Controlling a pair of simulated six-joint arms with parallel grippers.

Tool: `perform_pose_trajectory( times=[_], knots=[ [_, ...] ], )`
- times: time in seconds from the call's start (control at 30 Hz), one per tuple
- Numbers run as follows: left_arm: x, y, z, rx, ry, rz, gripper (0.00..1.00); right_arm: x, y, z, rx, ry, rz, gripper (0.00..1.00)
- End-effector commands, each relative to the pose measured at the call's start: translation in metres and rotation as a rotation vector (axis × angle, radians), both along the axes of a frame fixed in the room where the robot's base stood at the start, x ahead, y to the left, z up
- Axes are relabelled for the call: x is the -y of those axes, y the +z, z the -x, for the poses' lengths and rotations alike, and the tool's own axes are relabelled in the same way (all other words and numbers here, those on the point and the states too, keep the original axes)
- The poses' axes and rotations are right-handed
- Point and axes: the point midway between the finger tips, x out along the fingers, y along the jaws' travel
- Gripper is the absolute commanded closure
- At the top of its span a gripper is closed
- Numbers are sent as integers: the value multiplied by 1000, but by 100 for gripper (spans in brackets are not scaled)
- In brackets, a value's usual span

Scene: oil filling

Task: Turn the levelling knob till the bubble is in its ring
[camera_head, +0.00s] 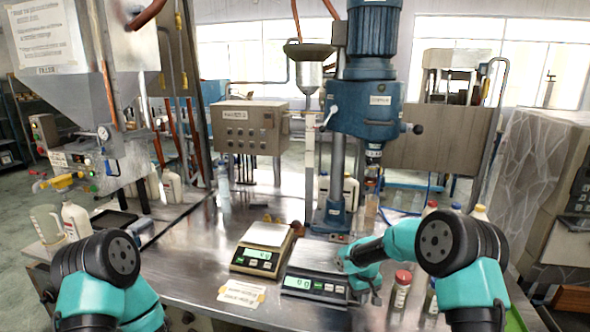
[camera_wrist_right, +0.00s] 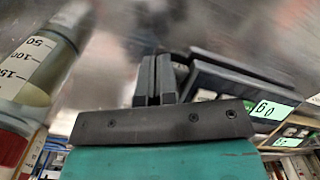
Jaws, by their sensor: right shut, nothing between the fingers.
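Two bench scales stand on the steel table: a left one (camera_head: 262,246) and a right one (camera_head: 318,268), both with lit green displays. My right gripper (camera_wrist_right: 157,78) is shut and empty. In the head view it is low at the right side of the right scale, partly hidden by its own wrist. The right scale (camera_wrist_right: 235,82) also shows in the right wrist view, just right of the fingers. I cannot make out the levelling knob, the bubble or its ring in either view. My left arm shows at lower left, but its gripper is out of view.
A red-capped bottle (camera_head: 401,285) stands right of the right scale. A graduated bottle (camera_wrist_right: 38,65) is close left of the fingers in the wrist view. A paper label (camera_head: 241,293) lies in front of the scales. A blue drill-like machine (camera_head: 366,110) stands behind. The table's left-middle is fairly clear.

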Motion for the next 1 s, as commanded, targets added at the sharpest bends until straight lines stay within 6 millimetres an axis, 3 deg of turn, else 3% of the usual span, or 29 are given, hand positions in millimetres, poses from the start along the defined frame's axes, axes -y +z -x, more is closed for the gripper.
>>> perform_pose_trajectory(
  times=[0.43, 1.0],
  knots=[
    [0, 0, 0, 0, 0, 0, 41, -1, 49, -5, 21, 3, -1, 100],
    [0, 0, 0, 0, 0, 0, 41, -2, 64, -13, 24, 5, -1, 100]
  ],
)
